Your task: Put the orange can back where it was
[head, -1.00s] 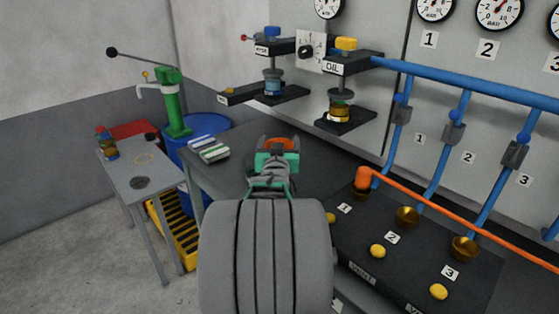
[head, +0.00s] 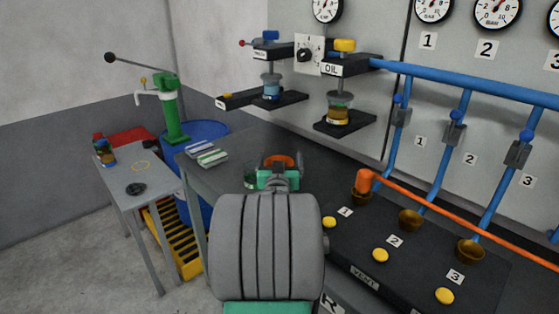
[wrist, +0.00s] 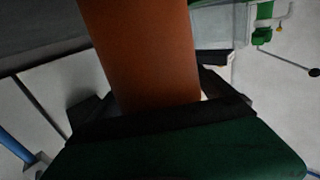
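The orange can (wrist: 145,50) fills the middle of the wrist view, between the two dark fingers of my gripper (wrist: 152,96). My gripper is shut on it. In the head view my gripper (head: 279,164) is over the dark workbench, and only a small orange part of the can (head: 280,160) shows; my arm hides the rest. The small grey side table (head: 150,190) stands at the left.
Small cans (head: 104,151) stand at the side table's back left. A blue drum with a green hand pump (head: 173,110) is behind it. Striped cloths (head: 207,153) lie on the bench's left end. An orange pipe (head: 450,216) and brass cups (head: 410,220) are at the right.

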